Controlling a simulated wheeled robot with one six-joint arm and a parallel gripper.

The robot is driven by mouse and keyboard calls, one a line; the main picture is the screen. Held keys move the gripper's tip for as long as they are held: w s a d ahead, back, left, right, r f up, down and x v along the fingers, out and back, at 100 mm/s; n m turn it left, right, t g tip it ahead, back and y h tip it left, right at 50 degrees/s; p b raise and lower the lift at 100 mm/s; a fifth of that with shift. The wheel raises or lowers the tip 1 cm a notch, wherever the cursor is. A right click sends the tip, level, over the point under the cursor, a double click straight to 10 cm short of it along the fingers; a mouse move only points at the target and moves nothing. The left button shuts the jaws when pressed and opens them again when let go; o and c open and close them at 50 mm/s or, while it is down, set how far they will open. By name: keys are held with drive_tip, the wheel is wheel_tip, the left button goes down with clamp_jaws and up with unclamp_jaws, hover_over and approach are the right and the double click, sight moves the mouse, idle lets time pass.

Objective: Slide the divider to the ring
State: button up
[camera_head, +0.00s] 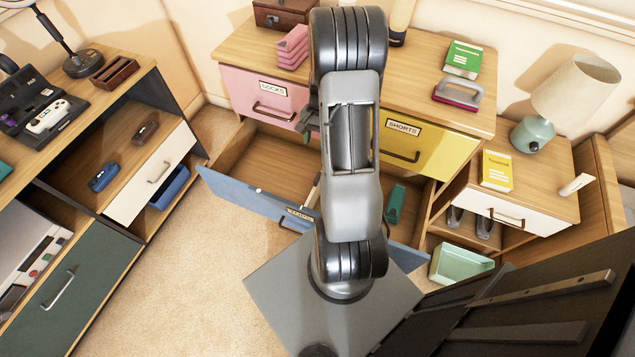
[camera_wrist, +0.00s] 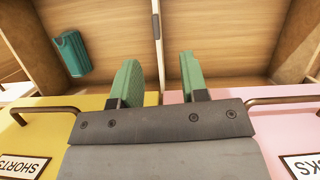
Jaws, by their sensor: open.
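The open blue drawer (camera_head: 232,190) has a wooden inside, also seen in the wrist view (camera_wrist: 110,20). A thin upright divider (camera_wrist: 157,45) runs across it; in the head view a pale part of it (camera_head: 313,190) shows beside my arm. My gripper (camera_wrist: 162,80) is open and empty, its two green fingers apart. In the wrist view the divider lies between the fingers in the picture, but I cannot tell whether they reach down around it. In the head view my arm mostly hides the gripper. I cannot make out a ring in either view.
A teal object (camera_wrist: 73,54) lies in the drawer on one side of the divider. The shut pink drawer (camera_head: 255,95) and yellow drawer (camera_head: 425,148), with protruding handles, are above. A green bin (camera_head: 458,266) stands to the right. Carpet is clear at left.

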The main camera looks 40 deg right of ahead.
drive_tip(key=m, duration=0.1)
hover_over(318, 177)
drive_tip(key=w+d, duration=0.2)
wheel_tip(318, 177, down, 4)
drive_tip(key=shift+y, duration=0.4)
drive_tip(key=f, duration=0.2)
drive_tip(key=f+b, duration=0.1)
drive_tip(key=f, duration=0.4)
drive_tip(key=shift+s+d+f+b, duration=0.2)
drive_tip(key=shift+s+f+b, duration=0.05)
drive_tip(key=shift+f+b, duration=0.15)
drive_tip(key=x, duration=0.5)
drive_tip(key=shift+f, duration=0.3)
drive_tip(key=shift+b+x, duration=0.35)
drive_tip(key=shift+x, duration=0.65)
drive_tip(key=shift+s, duration=0.1)
drive_tip(key=shift+c, duration=0.2)
clamp_jaws()
